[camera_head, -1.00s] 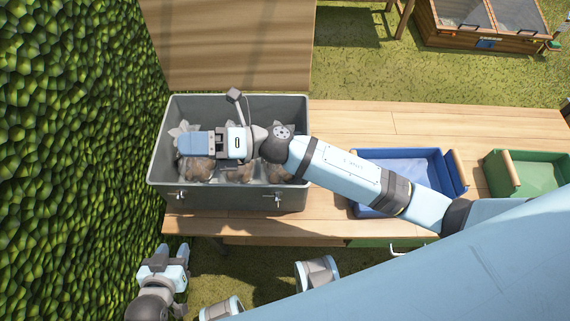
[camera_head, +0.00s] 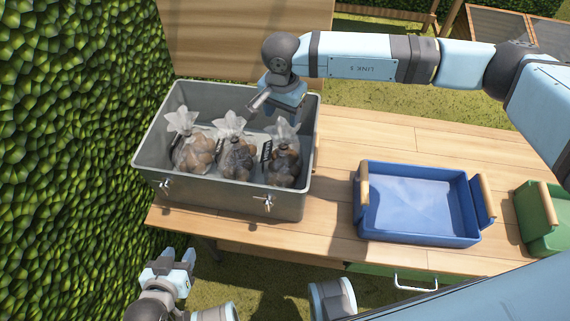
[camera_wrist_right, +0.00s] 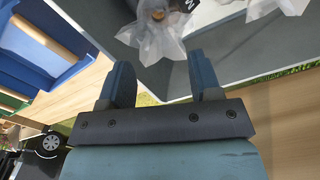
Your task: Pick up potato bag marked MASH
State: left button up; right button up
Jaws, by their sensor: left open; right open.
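Three clear bags of potatoes stand in a row in a grey box: a left bag (camera_head: 194,150), a middle bag (camera_head: 237,157) and a right bag (camera_head: 285,163). Each has a gathered top and a dark tag, but the words are too small to read. In the right wrist view a bag (camera_wrist_right: 157,32) has a black tag with part of an "M" at the top edge; the rest is cut off. My right gripper (camera_head: 272,104) is open and empty over the box's far right part, beyond the bags; its fingers show in the wrist view (camera_wrist_right: 160,84). My left gripper (camera_head: 172,258) is open and empty, low in front of the table.
The grey box (camera_head: 228,193) stands at the left end of the wooden table (camera_head: 334,150). A blue crate (camera_head: 420,230) is right of it, with a green crate (camera_head: 540,237) at the right edge. A hedge (camera_head: 75,150) borders the left. Tabletop between box and blue crate is clear.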

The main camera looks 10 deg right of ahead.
aim_at(283, 145)
notch_tip(283, 145, down, 7)
jog(key=shift+f, duration=0.1)
notch_tip(283, 145, down, 6)
jog(key=shift+s+r, duration=0.15)
grip_shut()
dwell(0.3)
jog(key=shift+r, duration=0.1)
